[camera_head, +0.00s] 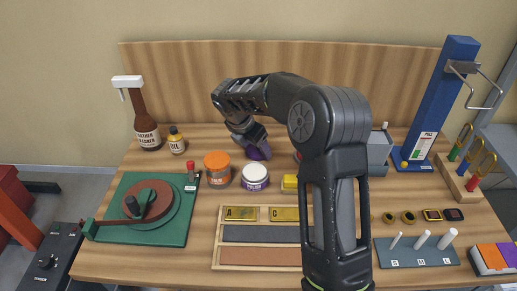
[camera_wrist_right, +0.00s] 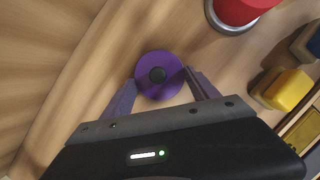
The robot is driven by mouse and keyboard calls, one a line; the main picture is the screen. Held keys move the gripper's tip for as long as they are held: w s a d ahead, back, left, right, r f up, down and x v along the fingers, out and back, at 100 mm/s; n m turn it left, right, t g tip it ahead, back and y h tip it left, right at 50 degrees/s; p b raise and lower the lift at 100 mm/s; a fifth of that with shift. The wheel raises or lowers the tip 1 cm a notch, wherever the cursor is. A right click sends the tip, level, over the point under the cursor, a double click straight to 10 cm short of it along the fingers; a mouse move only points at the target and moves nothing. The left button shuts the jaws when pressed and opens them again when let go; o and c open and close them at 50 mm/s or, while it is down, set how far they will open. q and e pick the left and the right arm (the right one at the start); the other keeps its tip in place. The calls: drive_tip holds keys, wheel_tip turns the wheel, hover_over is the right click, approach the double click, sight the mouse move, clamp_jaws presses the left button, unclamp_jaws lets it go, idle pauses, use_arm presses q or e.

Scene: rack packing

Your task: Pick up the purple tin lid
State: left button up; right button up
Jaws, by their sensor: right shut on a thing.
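The purple tin lid (camera_wrist_right: 160,62) is a round disc with a dark knob in its middle. In the wrist view it sits between the two fingertips of my right gripper (camera_wrist_right: 160,78), which is shut on its sides. In the head view my right gripper (camera_head: 250,143) points down at the back of the table with the purple lid (camera_head: 260,153) at its tips. A tin with a purple label and white top (camera_head: 255,177) stands just in front of it. My left gripper is not in view.
An orange tin (camera_head: 217,168) stands left of the purple-labelled tin. A red tin (camera_wrist_right: 238,10) and a yellow block (camera_wrist_right: 285,90) are near the gripper. A green turntable base (camera_head: 178,222) is at left, a wooden tray (camera_head: 217,240) in front. My arm hides the table's middle right.

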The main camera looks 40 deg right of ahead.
sight(256, 152)
drive_tip(key=shift+c, duration=0.3)
wheel_tip(256, 152, up, 10)
drive_tip(key=shift+b, duration=0.35)
idle(0.6)
